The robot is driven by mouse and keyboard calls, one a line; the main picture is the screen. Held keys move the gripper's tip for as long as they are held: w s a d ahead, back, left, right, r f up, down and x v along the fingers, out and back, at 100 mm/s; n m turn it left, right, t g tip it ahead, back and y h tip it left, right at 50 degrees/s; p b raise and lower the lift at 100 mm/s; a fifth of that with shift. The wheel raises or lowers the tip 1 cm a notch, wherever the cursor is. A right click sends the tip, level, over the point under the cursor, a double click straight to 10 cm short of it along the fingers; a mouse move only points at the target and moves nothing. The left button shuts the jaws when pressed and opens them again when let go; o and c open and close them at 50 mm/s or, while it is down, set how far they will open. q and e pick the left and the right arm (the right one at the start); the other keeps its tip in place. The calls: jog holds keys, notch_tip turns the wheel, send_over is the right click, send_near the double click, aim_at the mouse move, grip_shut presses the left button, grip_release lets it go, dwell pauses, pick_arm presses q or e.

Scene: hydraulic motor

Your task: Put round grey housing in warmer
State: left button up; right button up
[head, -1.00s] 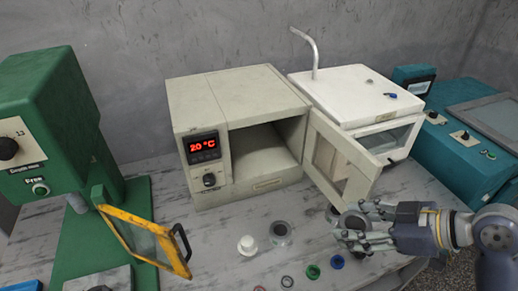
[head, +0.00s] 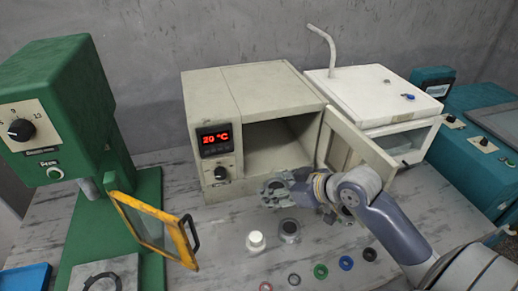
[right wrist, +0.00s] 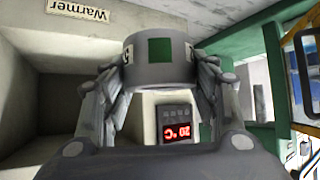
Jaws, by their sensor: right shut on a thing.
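The round grey housing (right wrist: 158,62), a short cylinder with a green square on its side, is between the fingers of my right gripper in the right wrist view. My right gripper (head: 274,190) is shut on it, just in front of the warmer's opening in the head view, where the fingers largely hide the housing. The warmer (head: 222,100) is a beige box with a red 20 °C display. Its door (head: 358,148) stands open to the right and its chamber (head: 280,145) looks empty. My left gripper is not in view.
A white cap (head: 256,241) and another grey cylinder (head: 289,231) stand on the table in front of the warmer. Several coloured rings, including a green one (head: 320,271), lie nearer. A green press (head: 50,110) with a yellow-framed guard (head: 150,228) stands left.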

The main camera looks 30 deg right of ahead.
jog(key=w+d+f+m+h, duration=0.3)
jog(key=d+m+h, duration=0.1)
jog(key=d, duration=0.4)
jog(key=shift+t, duration=0.3)
jog(key=w+p, duration=0.1)
jog(key=w, duration=0.4)
jog(key=w+p, duration=0.1)
jog(key=w, duration=0.5)
jog(key=w+d, duration=0.1)
jog(key=w, duration=0.4)
jog(key=shift+w+p, duration=0.4)
jog(key=shift+w, duration=0.45)
jog(key=shift+w+r, duration=0.1)
jog(key=shift+w, duration=0.2)
notch_tip(320, 180, down, 4)
jog(key=shift+r+p, duration=0.1)
jog(key=shift+p, duration=0.65)
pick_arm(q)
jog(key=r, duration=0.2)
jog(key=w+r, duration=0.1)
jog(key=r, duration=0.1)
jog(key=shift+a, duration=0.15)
